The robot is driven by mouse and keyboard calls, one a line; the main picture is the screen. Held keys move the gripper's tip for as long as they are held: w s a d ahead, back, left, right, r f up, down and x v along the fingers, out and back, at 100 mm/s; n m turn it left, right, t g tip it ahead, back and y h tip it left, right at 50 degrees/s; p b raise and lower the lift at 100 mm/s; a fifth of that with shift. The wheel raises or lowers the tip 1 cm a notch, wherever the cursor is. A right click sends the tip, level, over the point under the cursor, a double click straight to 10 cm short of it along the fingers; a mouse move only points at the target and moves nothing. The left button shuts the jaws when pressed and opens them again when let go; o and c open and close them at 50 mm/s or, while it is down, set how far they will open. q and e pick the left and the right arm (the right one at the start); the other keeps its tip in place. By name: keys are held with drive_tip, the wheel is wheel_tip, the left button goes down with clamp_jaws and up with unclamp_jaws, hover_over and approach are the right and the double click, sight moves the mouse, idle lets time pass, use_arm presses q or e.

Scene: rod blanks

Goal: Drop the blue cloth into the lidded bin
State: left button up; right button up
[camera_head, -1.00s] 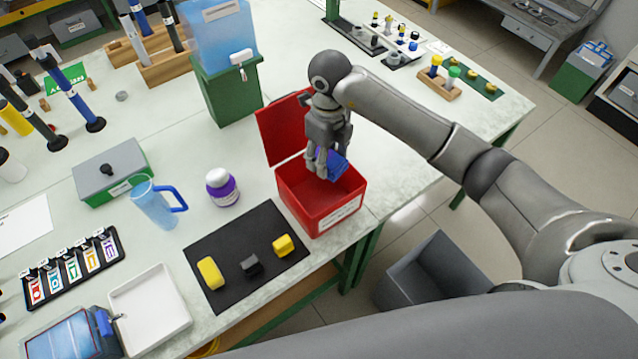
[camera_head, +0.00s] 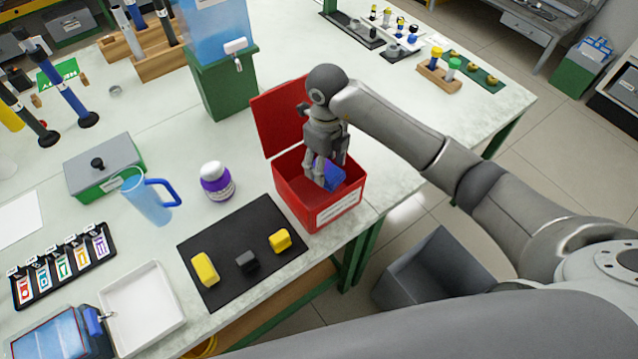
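The lidded bin is a red box (camera_head: 334,214) with a white label, standing at the table's front edge. Its red lid (camera_head: 277,118) is swung open at the back. My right gripper (camera_head: 327,179) reaches down into the bin's opening from above. The blue cloth (camera_head: 331,175) is at its fingers, inside the bin's mouth, partly hidden by them. I cannot tell whether the fingers still pinch the cloth or whether it touches the bin floor. My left gripper is not in view.
A black mat (camera_head: 222,272) with yellow and dark blocks lies left of the bin. A purple-and-white bottle (camera_head: 217,183) and a blue jug (camera_head: 148,200) stand behind it. A grey open bin (camera_head: 430,275) is on the floor. The table right of the red bin is clear.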

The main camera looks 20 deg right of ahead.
drive_tip(key=shift+o, duration=1.4)
wheel_tip(320, 180, up, 12)
